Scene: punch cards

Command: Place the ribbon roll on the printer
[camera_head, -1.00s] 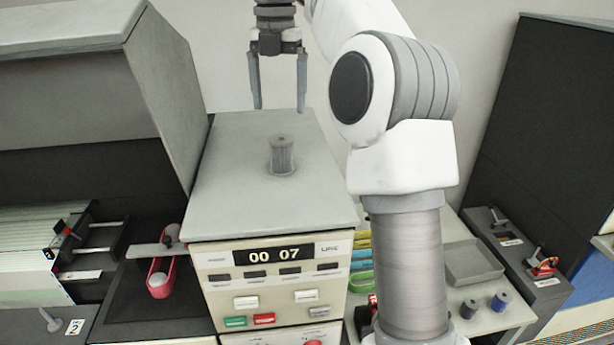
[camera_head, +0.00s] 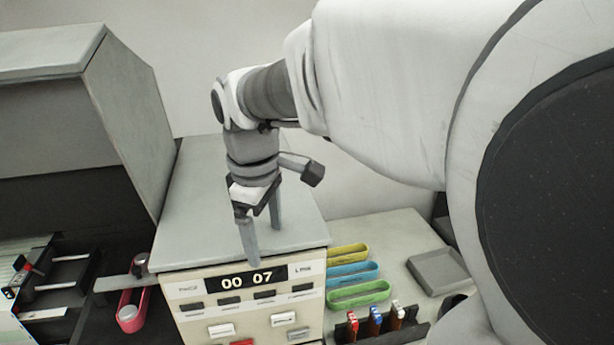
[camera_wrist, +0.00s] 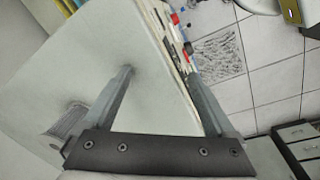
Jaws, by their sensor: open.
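A grey ribbed spool, which looks like the ribbon roll (camera_wrist: 70,121), stands on a grey cabinet top (camera_wrist: 85,55) at the left of the wrist view. In the head view my arm hides it. The cabinet (camera_head: 190,205) has a front panel reading "00 07"; I cannot tell whether it is the printer. My gripper (camera_head: 263,243) is open and empty, pointing down near the cabinet's front edge. In the wrist view my gripper (camera_wrist: 158,75) has the spool outside its left finger, apart from it, and the top's edge runs between the fingers.
A large grey machine (camera_head: 60,120) stands at the left, with a red holder (camera_head: 130,312) beside the cabinet. At the right, green (camera_head: 358,295), blue (camera_head: 352,273) and yellow (camera_head: 345,253) trays, a grey tray (camera_head: 445,270) and a rack (camera_head: 405,335) sit on a side table.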

